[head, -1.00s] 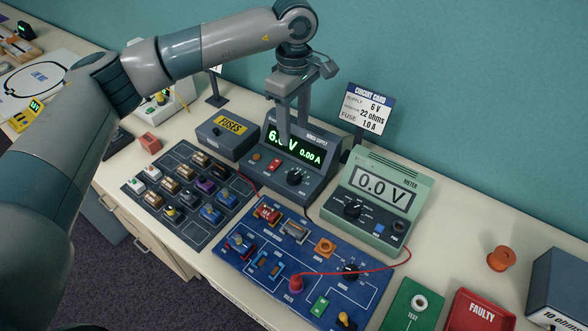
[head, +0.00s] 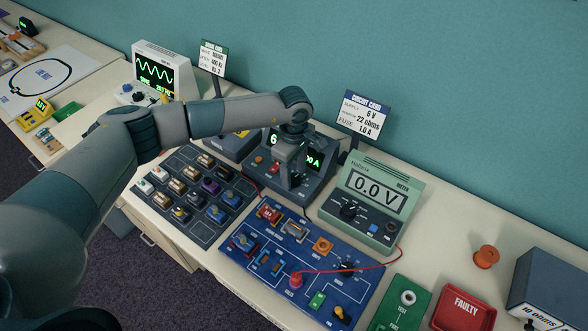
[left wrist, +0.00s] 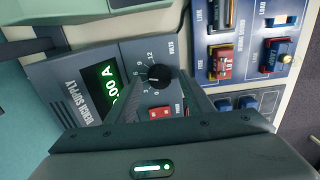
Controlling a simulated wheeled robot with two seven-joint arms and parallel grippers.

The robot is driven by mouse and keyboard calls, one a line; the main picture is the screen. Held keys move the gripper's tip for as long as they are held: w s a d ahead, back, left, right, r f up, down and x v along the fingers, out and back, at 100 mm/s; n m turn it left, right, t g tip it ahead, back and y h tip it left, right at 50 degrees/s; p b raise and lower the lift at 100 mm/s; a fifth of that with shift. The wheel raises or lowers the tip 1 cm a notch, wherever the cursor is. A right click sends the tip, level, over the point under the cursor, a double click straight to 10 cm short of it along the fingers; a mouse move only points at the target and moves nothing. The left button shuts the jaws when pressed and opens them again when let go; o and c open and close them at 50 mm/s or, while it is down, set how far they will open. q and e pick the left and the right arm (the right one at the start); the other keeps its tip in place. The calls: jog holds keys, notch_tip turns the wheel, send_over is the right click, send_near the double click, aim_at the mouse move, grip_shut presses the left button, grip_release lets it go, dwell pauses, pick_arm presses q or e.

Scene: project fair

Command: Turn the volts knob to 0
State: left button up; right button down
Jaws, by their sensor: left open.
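The volts knob (left wrist: 159,75) is a black round knob on the dark bench supply (left wrist: 82,77). Its white mark points near the 6 in the left wrist view. My left gripper (left wrist: 160,72) is open, its two fingers reaching down on either side of the knob. I cannot tell whether they touch it. In the head view my left gripper (head: 293,180) is low over the front of the bench supply (head: 322,192) and hides most of the knob. The supply's green display (head: 313,160) is partly covered; a 6 shows at its left. My right gripper is not in view.
The green meter (head: 371,203) reading 0.0 V stands right of the supply. A blue circuit board (head: 262,285) lies in front, with a red lead (head: 340,269). A tray of parts (head: 165,200) lies to the left. The circuit card (head: 360,115) stands behind.

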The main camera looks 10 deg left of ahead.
pick_arm(q)
jog(key=shift+f, duration=0.45)
jog(key=c, duration=1)
jog(key=shift+c, duration=0.2)
